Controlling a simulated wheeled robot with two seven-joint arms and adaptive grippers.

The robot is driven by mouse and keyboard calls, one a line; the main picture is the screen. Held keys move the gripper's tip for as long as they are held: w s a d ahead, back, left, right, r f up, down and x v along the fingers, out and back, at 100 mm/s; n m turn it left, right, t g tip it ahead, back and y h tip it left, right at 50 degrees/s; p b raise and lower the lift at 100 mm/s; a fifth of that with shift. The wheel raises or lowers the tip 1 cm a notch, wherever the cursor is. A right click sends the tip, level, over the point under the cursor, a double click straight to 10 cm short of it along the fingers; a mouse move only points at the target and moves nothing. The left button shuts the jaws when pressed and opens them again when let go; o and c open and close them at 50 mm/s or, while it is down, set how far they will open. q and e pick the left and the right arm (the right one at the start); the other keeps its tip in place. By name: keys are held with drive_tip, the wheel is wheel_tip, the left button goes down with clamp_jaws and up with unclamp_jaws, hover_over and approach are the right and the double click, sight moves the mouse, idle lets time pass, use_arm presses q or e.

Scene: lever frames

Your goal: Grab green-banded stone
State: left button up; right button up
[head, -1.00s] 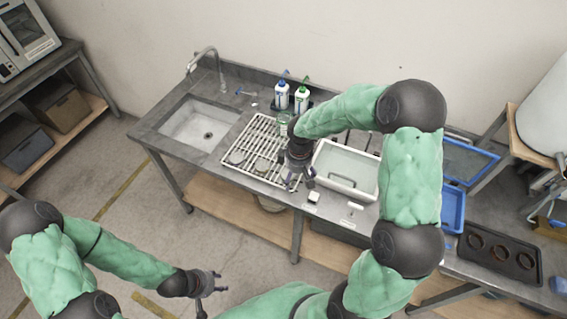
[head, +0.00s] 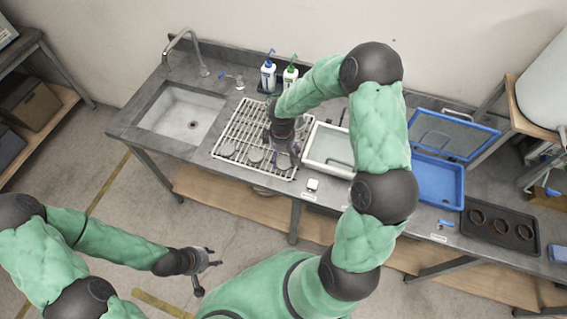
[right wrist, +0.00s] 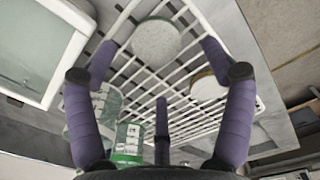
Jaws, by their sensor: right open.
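In the right wrist view one stone (right wrist: 156,43) lies between my fingertips and another (right wrist: 207,87) shows a yellowish band beside a finger. My left gripper (head: 208,275) is open and empty, away from the table.
Glass containers with green markings (right wrist: 129,140) stand close under the right gripper. A white basin (head: 326,165) is right of the rack (head: 240,125), and a sink (head: 183,112) is left. Two bottles (head: 268,77) stand behind. Blue trays (head: 437,180) lie further right.

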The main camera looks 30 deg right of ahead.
sight(283, 162)
wheel_tip(283, 162, down, 4)
drive_tip(key=shift+d+f, duration=0.1)
drive_tip(key=shift+f, duration=0.05)
drive_tip(key=c, duration=1.3)
